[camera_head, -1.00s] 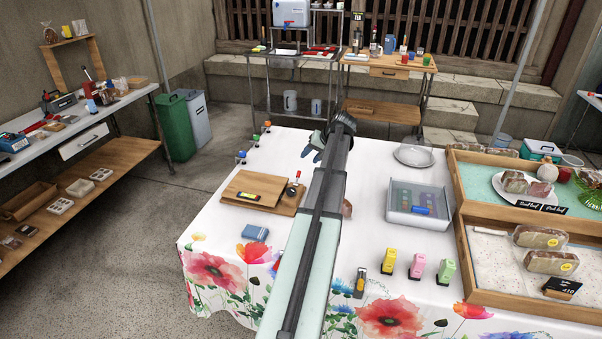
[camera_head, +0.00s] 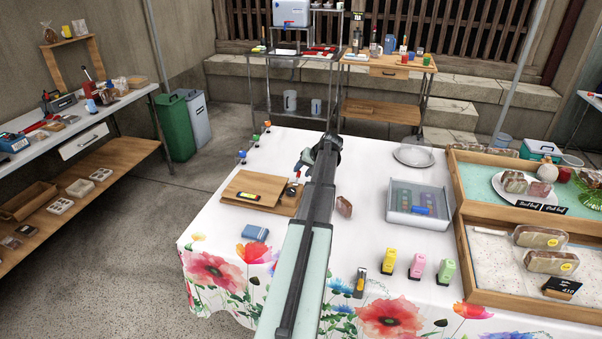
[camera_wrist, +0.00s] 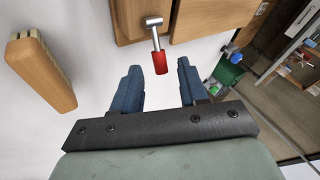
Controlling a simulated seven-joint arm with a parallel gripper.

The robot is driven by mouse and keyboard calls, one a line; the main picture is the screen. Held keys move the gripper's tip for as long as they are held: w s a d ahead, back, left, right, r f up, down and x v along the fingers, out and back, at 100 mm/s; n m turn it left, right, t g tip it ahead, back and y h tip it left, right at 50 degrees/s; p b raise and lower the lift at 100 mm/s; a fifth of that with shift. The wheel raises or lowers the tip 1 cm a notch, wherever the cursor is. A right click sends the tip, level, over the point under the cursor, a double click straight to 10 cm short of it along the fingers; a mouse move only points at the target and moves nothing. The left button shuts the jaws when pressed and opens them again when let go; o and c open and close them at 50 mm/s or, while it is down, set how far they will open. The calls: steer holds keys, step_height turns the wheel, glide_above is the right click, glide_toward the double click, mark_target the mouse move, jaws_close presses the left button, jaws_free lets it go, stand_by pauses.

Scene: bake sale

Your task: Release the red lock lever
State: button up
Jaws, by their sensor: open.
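The lock lever has a red grip (camera_wrist: 160,63) on a metal stem with a round metal pivot (camera_wrist: 153,22). In the wrist view it points from the wooden board (camera_wrist: 210,18) toward my gripper (camera_wrist: 158,74). My gripper is open, and the red grip's end appears between its blue fingertips, not clasped. In the head view my gripper (camera_head: 300,165) is over the table beside the wooden board (camera_head: 245,184); my arm hides part of that area. The lever's dark base (camera_head: 291,189) shows small at the board's right part.
A brown wooden-backed block (camera_head: 344,206), perhaps a brush, lies right of my arm; it also shows in the wrist view (camera_wrist: 42,75). A clear bin (camera_head: 418,218), a blue box (camera_head: 255,233) and several bottle stoppers (camera_head: 242,157) stand around.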

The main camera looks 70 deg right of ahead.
steer(key=shift+x, duration=1.1)
jaws_close()
